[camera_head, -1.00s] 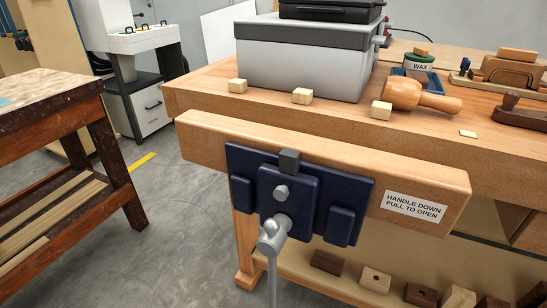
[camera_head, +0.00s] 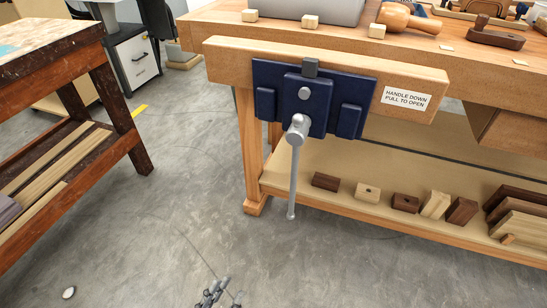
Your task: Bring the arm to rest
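My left gripper (camera_head: 218,292) shows small and dark at the bottom edge of the head view, above the grey floor. Only its tip end is in the picture, and whether its fingers are apart or together cannot be made out. It is well clear of the bench vise (camera_head: 265,105), a dark blue plate on a wooden jaw (camera_head: 230,56). The vise's grey handle (camera_head: 293,185) hangs straight down, and nothing touches it. A label (camera_head: 406,97) on the jaw reads "HANDLE DOWN PULL TO OPEN". My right gripper is not in view.
The workbench top (camera_head: 470,62) carries small wooden blocks, a mallet (camera_head: 405,18) and a plane. Its lower shelf (camera_head: 330,208) holds several wood pieces. A dark-legged table (camera_head: 50,45) stands at the left. The floor (camera_head: 170,210) between them is largely open.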

